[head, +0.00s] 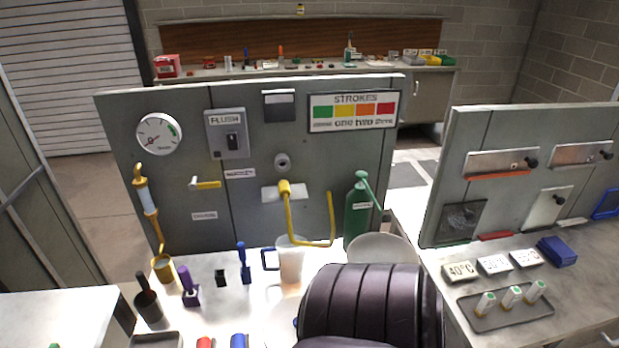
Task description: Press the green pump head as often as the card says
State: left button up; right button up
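The green pump (357,214) stands upright on the bench against the grey panel, right of the bent yellow pipe. Its green head (362,176) is at the top, with a thin green spout or lever slanting down to the right. The card (353,111) headed "STROKES" is on the panel's upper right. It has green, yellow, orange and red blocks with small words below. I read "ONE" and "TWO"; the first and last words are unclear. Neither gripper is in view.
A white jug with a blue handle (291,262) stands under the yellow pipe (290,205). Several brushes and small items, including a purple-handled one (188,285), stand at left. A second bench at right holds a grey tray (505,311) and number cards. The near bench middle is hidden.

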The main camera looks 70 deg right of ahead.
aim_at(361, 175)
jog(key=k+z, duration=0.1)
jog(key=z, duration=2.5)
jog(key=u, duration=1.15)
jog(key=k+l, duration=0.15)
jog(key=l, duration=0.15)
jog(key=k+l, duration=0.15)
jog(key=k+l+z, duration=0.1)
jog(key=l, duration=0.3)
jog(key=i, duration=0.1)
jog(key=l, duration=0.05)
